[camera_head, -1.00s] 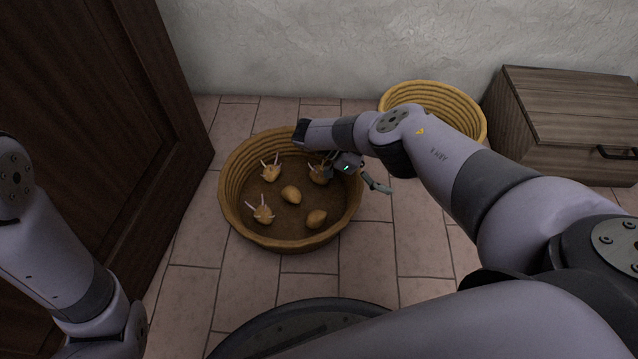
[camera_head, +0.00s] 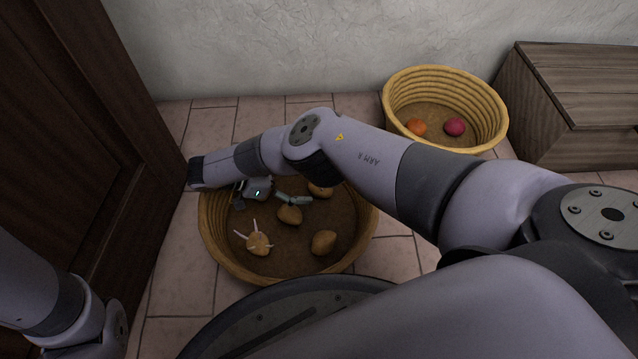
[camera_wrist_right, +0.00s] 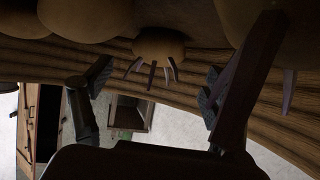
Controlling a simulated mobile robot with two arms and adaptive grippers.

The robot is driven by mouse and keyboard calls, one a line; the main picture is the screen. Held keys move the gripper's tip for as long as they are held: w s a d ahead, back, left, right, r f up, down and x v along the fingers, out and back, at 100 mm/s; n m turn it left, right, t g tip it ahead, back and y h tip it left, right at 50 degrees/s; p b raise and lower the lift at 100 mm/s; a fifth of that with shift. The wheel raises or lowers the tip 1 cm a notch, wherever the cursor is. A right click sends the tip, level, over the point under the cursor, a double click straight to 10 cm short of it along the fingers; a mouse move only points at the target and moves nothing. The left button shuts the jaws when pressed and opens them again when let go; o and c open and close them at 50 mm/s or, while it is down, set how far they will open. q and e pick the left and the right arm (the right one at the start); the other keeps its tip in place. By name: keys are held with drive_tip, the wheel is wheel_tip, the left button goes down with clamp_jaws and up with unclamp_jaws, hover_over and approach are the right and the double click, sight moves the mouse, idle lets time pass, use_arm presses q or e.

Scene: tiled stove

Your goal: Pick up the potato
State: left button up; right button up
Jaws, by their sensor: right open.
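Several brown potatoes lie in a round woven basket (camera_head: 212,245) on the floor. One potato with pale sprouts (camera_head: 257,243) is at the front left. Plain potatoes lie at the middle (camera_head: 290,214) and front right (camera_head: 323,242), and another (camera_head: 320,190) is partly under my right arm. My right gripper (camera_head: 267,201) is open over the back left of this basket, its fingers spread. In the right wrist view a sprouted potato (camera_wrist_right: 158,47) appears between the open fingers, apart from them. My arm hides the basket's back. My left gripper is out of view.
A second woven basket (camera_head: 490,110) at the back right holds an orange item (camera_head: 416,127) and a red item (camera_head: 454,127). A wooden cabinet (camera_head: 590,100) stands right of it. A dark wooden door (camera_head: 75,130) borders the left, a pale wall (camera_head: 300,45) the back.

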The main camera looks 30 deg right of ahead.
sight(316, 185)
drive_tip(key=b+x, duration=0.1)
drive_tip(key=x, duration=0.1)
drive_tip(key=b+x, duration=0.1)
drive_tip(key=x, duration=0.1)
drive_tip(key=shift+s+a+f, duration=0.1)
drive_tip(key=shift+s+f, duration=0.05)
drive_tip(key=shift+f, duration=0.2)
drive_tip(key=shift+s+d+f, duration=0.1)
drive_tip(key=shift+s+d, duration=0.05)
drive_tip(key=shift+d, duration=0.25)
drive_tip(key=shift+c, duration=0.3)
drive_tip(key=c, duration=1.2)
